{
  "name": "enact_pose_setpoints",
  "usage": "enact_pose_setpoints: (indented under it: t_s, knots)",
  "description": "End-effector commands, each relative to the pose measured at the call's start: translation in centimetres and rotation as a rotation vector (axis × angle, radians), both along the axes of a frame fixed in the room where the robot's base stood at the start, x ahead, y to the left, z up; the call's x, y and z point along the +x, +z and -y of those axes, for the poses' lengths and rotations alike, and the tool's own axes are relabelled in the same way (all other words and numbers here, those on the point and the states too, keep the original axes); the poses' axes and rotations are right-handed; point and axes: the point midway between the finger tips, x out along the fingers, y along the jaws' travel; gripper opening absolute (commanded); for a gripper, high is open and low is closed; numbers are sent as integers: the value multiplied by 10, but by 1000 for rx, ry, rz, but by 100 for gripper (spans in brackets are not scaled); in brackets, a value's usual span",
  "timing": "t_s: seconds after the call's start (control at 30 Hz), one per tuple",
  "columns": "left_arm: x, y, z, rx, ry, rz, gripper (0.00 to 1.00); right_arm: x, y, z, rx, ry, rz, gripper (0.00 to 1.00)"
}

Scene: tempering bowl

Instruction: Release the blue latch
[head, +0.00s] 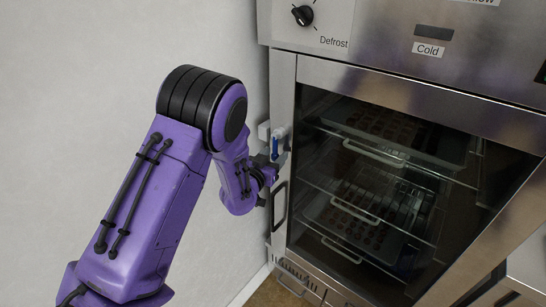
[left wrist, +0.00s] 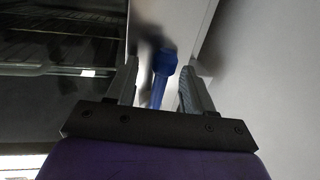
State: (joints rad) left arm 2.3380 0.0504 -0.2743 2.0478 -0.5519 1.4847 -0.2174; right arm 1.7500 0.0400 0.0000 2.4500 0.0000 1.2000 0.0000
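The blue latch (head: 275,147) is a small upright blue bar on a pale bracket at the left edge of the steel cabinet, beside its glass door. In the left wrist view the blue latch (left wrist: 164,66) lies between the two fingers, with a visible gap on each side. My left gripper (left wrist: 160,78) is open around it; contact does not show. In the head view my left gripper (head: 272,168) is just below and in front of the latch, partly hidden by my purple wrist. My right gripper is not in view.
The steel cabinet's glass door (head: 370,180) is shut, with racks and trays of small dark pieces behind it. A dark door handle (head: 280,205) is just below my left gripper. A pale wall (head: 60,90) stands close on the left. A Defrost knob (head: 302,15) is above.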

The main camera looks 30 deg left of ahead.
Motion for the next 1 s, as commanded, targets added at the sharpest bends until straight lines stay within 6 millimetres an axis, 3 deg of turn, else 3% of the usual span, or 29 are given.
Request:
enact_pose_setpoints:
  t_s: [0.17, 0.4, 0.53, 0.7, 1.0]
  knots:
    - [-16, -2, 2, 1, -1, -2, 52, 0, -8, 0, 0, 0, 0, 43]
    - [-73, -1, 10, 1, 0, -1, 52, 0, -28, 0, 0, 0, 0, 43]
    - [-95, 1, 12, 1, -1, 0, 52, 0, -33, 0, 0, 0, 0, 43]
    - [-105, 4, 13, 0, 0, 0, 52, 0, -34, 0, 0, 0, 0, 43]
    - [-104, 4, 13, 0, 0, 0, 52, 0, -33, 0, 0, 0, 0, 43]
